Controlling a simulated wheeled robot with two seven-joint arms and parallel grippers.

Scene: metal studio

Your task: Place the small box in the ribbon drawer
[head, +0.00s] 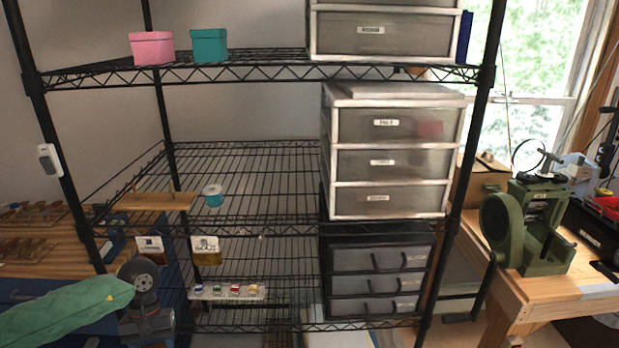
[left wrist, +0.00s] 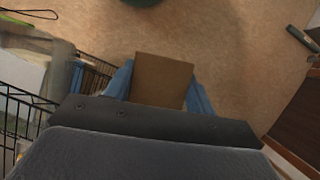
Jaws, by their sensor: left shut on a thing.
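A plain brown box (left wrist: 163,75) sits between the blue fingers of my left gripper (left wrist: 162,88) in the left wrist view. The gripper is shut on it, above a tan floor. Neither this gripper nor the brown box can be made out in the head view. A white-framed drawer unit (head: 333,150) stands on the middle shelf, with three labelled drawers, all closed. Another white-framed drawer unit (head: 385,45) is on the upper shelf, partly cut off. The labels are too small to read, so I cannot tell which is the ribbon drawer. My right gripper is not in view.
A pink box (head: 152,48) and a teal box (head: 209,46) stand on the upper shelf. A dark drawer unit (head: 380,275) sits below. A green machine (head: 540,225) stands on the right bench. The middle shelf (head: 270,175) has free room left of its drawers.

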